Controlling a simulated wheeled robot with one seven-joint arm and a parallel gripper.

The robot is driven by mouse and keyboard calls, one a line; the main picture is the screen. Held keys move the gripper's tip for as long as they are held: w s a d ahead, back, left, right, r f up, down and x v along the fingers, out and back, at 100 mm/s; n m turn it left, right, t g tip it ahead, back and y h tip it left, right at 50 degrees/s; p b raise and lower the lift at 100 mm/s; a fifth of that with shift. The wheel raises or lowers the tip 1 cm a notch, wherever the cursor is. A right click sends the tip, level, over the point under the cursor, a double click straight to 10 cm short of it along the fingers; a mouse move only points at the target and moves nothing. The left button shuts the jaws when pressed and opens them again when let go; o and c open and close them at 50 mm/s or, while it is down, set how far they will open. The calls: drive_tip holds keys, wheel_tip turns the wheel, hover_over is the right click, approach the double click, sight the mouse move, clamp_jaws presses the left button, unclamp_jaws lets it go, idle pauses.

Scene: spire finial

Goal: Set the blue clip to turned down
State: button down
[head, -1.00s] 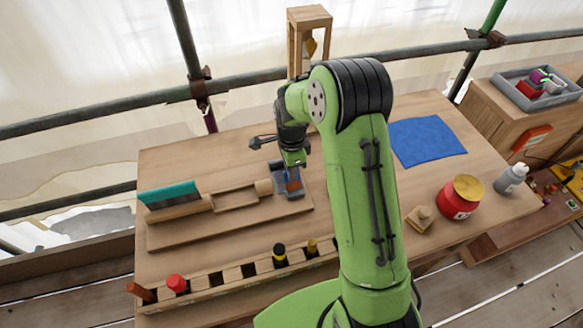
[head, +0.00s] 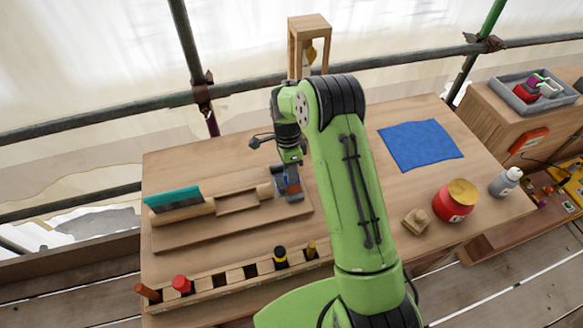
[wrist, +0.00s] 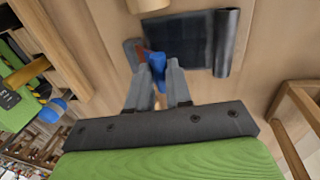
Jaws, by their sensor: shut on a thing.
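The blue clip (wrist: 157,68) shows in the wrist view between my fingertips, at the edge of a dark sheet (wrist: 187,45) with a rolled side (wrist: 227,42). A reddish-brown strip lies beside the clip on its left. My gripper (wrist: 157,88) is shut on the clip. In the head view my gripper (head: 289,174) is at the right end of the wooden board (head: 230,232), over the small dark grey piece. The fingers partly cover the clip, and I cannot tell its angle clearly.
A teal-bladed tool (head: 173,199) lies on the board's left. A slotted wooden rack (head: 235,273) with several handles runs along the front. A wooden frame (head: 310,25) stands behind.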

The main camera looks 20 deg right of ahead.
drive_tip(key=shift+w+f+g+p, duration=0.3)
drive_tip(key=shift+w+f+g, duration=0.25)
drive_tip(key=shift+g, duration=0.55)
drive_tip(key=shift+w+f+g+b, duration=0.25)
drive_tip(key=shift+f+g+b, duration=0.25)
drive_tip(key=shift+g, duration=0.3)
drive_tip(key=c, duration=1)
unclamp_jaws()
drive_tip(key=shift+c, duration=0.2)
drive_tip(key=shift+r, duration=0.1)
wheel_tip(320, 180, up, 10)
drive_tip(key=shift+p, duration=0.35)
